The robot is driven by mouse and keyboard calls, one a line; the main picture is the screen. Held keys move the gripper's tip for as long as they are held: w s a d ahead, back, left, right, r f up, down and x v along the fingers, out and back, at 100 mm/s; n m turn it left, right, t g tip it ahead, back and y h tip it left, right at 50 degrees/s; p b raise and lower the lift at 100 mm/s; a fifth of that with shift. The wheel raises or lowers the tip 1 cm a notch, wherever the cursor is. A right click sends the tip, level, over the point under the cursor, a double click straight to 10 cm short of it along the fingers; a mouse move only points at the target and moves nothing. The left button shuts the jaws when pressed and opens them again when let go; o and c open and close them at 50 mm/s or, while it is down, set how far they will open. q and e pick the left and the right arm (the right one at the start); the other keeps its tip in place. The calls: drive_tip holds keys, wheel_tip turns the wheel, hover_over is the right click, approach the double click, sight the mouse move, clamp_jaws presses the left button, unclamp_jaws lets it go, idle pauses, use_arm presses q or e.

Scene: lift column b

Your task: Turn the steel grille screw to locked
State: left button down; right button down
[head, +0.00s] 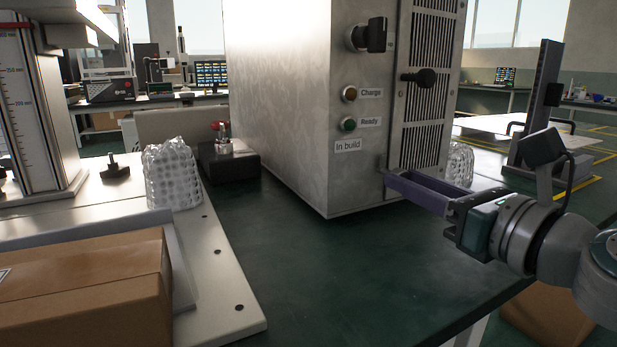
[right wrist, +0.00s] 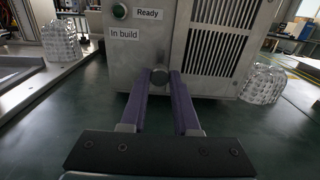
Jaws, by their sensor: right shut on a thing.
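The steel grille screw (right wrist: 160,76) is a round grey knob low on the front of the metal cabinet (head: 285,95), near the left lower corner of the grille panel (head: 427,85). My right gripper (head: 388,178) reaches in from the right with long purple fingers. In the right wrist view the fingertips (right wrist: 160,80) are shut on the screw, one on each side. The fingers mostly cover the screw in the head view, and I cannot read its turned position. My left gripper is not in view.
A black handle (head: 419,78) sticks out of the grille above my gripper, and a black rotary switch (head: 368,36) sits higher left. A cardboard box (head: 85,290) stands front left. Clear bubbled pieces stand left (head: 171,175) and right (head: 459,164). The green bench before the cabinet is clear.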

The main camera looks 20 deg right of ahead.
drive_tip(key=m, duration=0.4)
drive_tip(key=shift+m, duration=0.3)
drive_tip(key=m, duration=0.3)
drive_tip(key=shift+m, duration=0.3)
drive_tip(key=m+p, duration=0.1)
drive_tip(key=m, duration=0.1)
drive_tip(key=shift+m, duration=0.4)
drive_tip(key=m+p, duration=0.1)
drive_tip(key=m, duration=0.2)
drive_tip(key=shift+r, duration=0.1)
drive_tip(key=m+p, duration=0.1)
drive_tip(key=m, duration=0.2)
drive_tip(key=shift+m+p, duration=0.3)
drive_tip(key=shift+m, duration=0.1)
